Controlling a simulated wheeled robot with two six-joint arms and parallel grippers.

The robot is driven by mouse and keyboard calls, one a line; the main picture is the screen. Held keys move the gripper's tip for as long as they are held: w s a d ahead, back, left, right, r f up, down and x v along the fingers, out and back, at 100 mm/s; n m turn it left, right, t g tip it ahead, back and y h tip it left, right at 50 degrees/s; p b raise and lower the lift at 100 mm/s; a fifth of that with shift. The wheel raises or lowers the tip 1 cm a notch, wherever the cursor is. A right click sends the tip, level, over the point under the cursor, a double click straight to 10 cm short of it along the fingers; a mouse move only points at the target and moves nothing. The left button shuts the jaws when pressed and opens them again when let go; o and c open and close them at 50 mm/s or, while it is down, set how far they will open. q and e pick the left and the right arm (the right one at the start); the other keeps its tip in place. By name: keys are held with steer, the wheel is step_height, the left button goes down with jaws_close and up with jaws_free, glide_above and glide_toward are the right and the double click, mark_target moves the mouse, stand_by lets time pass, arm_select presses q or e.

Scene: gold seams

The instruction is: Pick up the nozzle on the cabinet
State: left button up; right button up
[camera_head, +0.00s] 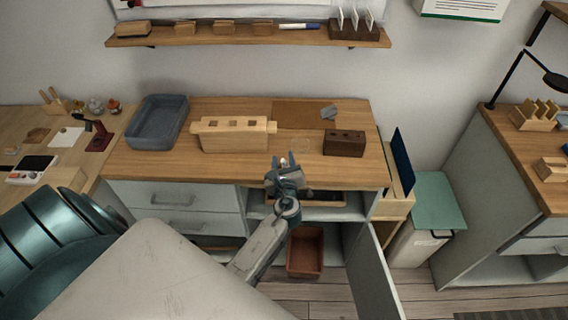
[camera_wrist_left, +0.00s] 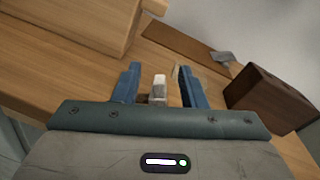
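The nozzle appears to be a small upright piece with a white top and a metallic lower part (camera_wrist_left: 158,90). It stands near the front edge of the wooden cabinet top (camera_head: 350,174). My left gripper (camera_wrist_left: 160,72) is open, with one blue finger on each side of this piece and a visible gap to both. In the head view my left gripper (camera_head: 284,164) reaches over the cabinet's front edge, with the small pale tip of the piece (camera_head: 284,161) showing between the fingers. Its lower end is hidden there. My right gripper is not in view.
A slotted light wooden block (camera_head: 234,137) stands left of the gripper, a dark brown holed block (camera_head: 344,143) right. A grey-blue tray (camera_head: 158,122) and small grey piece (camera_head: 328,112) are farther back. Below, a cabinet door (camera_head: 372,280) hangs open beside a brown bin (camera_head: 305,252).

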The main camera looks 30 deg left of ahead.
arm_select(q)
steer(key=shift+s+r, duration=0.1)
steer(key=shift+c, duration=1.1)
jaws_close()
steer(key=shift+d, duration=0.1)
